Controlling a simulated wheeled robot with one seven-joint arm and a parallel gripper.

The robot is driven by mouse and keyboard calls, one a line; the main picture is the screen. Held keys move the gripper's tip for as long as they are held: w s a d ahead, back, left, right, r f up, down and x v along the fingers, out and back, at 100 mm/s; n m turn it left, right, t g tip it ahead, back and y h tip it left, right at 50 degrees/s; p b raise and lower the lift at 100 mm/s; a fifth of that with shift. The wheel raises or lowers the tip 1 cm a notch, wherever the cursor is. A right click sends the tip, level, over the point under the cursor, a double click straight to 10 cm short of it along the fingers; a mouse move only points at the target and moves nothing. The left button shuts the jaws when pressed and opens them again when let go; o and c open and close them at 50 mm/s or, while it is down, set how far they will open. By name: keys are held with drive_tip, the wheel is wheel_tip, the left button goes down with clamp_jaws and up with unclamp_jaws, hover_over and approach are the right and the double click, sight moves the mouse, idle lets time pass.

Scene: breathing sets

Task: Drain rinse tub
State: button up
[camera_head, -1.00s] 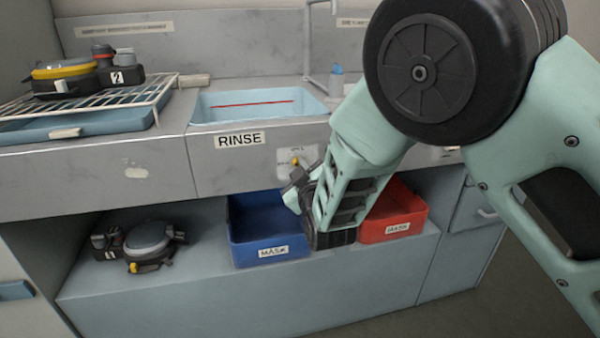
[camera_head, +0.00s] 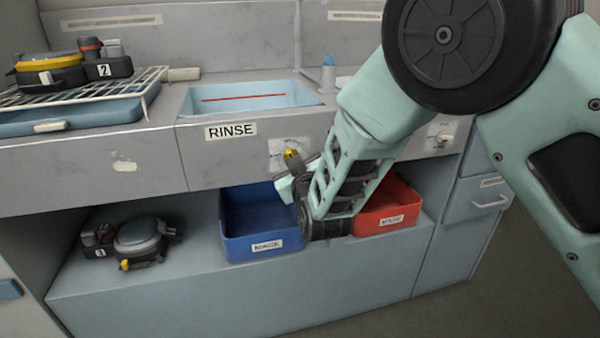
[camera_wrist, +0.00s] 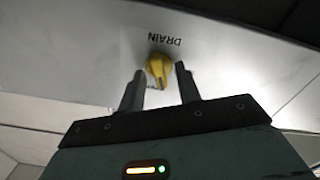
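The rinse tub (camera_head: 250,97) is a light blue basin set in the counter above the RINSE label, with a red line across its inside. A yellow drain knob (camera_head: 292,156) is on the counter's front panel below and right of the tub. In the wrist view the knob (camera_wrist: 160,68) stands under the upside-down word DRAIN. My gripper (camera_wrist: 160,74) is open, with one finger on each side of the knob near its tips. I see gaps at both sides, and no grip on it. In the head view my gripper (camera_head: 297,172) is partly hidden by its own wrist.
A blue bin (camera_head: 262,245) and a red bin (camera_head: 385,225) stand on the shelf below, behind my arm. A breathing set (camera_head: 140,240) lies left of them. Another (camera_head: 60,72) sits on a wire rack (camera_head: 140,82). A blue-capped bottle (camera_head: 328,75) stands right of the tub.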

drive_tip(key=v, duration=1.7)
drive_tip(key=shift+p, duration=0.35)
drive_tip(key=shift+r, duration=0.1)
drive_tip(key=s+f+g, duration=0.3)
drive_tip(key=s+g, duration=0.7)
drive_tip(key=g, duration=0.1)
drive_tip(key=s+d+r+g+h, duration=0.3)
drive_tip(key=s+d+g+h, duration=0.25)
drive_tip(key=s+d, duration=0.7)
wheel_tip(320, 180, up, 21)
drive_tip(key=y+p, duration=0.1)
drive_tip(key=p, duration=2)
drive_tip(key=shift+s+a+g, duration=0.2)
drive_tip(key=shift+a+g, duration=0.2)
drive_tip(key=shift+g, duration=0.05)
